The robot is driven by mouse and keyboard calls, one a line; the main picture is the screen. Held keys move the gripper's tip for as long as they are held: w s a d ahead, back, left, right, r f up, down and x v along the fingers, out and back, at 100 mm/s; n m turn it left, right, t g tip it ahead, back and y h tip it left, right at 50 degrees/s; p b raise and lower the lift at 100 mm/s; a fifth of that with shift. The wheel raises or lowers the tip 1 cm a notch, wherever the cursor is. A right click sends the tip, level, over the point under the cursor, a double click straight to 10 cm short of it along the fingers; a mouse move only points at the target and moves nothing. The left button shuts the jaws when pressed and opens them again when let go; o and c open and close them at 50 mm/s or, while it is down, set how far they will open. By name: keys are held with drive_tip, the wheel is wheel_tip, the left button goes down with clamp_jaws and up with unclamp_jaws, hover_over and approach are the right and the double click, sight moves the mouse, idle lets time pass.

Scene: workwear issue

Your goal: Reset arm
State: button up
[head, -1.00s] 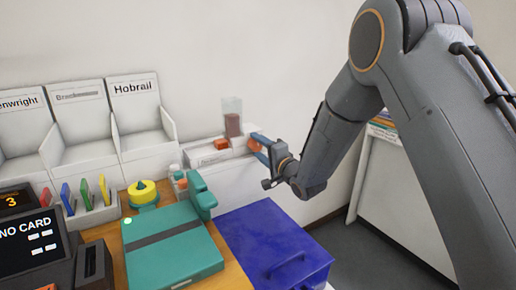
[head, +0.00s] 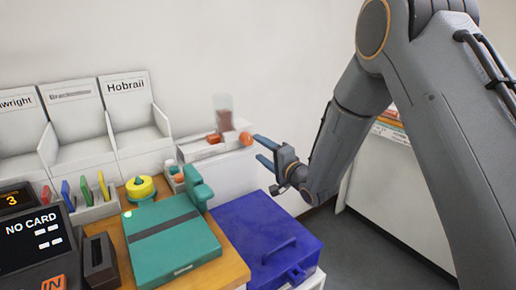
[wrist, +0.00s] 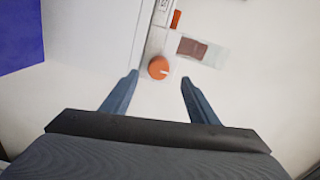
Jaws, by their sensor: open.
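My gripper (head: 262,152) is open and empty, to the right of a white dispenser unit (head: 205,150) by the wall. An orange knob (head: 245,138) sits at the unit's right end, just left of the fingertips and apart from them. In the wrist view my gripper (wrist: 158,82) has its two blue fingers spread, with the orange knob (wrist: 158,67) showing between and beyond them. A clear container with reddish-brown contents (head: 223,113) stands on the unit; it also shows in the wrist view (wrist: 192,50).
A blue lidded box (head: 262,235) stands below my gripper. A teal device (head: 172,238) lies on the wooden counter (head: 218,272). A yellow round item (head: 140,188), a card rack (head: 95,207) and white name-labelled bins (head: 135,120) are left. The floor on the right is clear.

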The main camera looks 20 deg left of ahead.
drive_tip(key=shift+d, duration=0.25)
drive_tip(key=s+d+f+n+g+h, duration=0.15)
drive_tip(key=d+h, duration=0.35)
drive_tip(key=d, duration=0.8)
drive_tip(key=s+d+f+n+g+h, duration=0.1)
drive_tip(key=s+d+f+h, duration=0.35)
drive_tip(key=d, duration=0.75)
drive_tip(key=s+d+n+g+h, duration=0.2)
drive_tip(key=s+d+g, duration=0.2)
drive_tip(key=s, duration=1)
drive_tip(key=s+d+n+g+h, duration=0.1)
drive_tip(key=s+d+g, duration=0.4)
drive_tip(key=s+d, duration=0.5)
drive_tip(key=s+r+h, duration=0.1)
drive_tip(key=s, duration=0.2)
drive_tip(key=shift+s+d+n, duration=0.2)
drive_tip(key=shift+s+n, duration=0.15)
drive_tip(key=shift+a, duration=0.1)
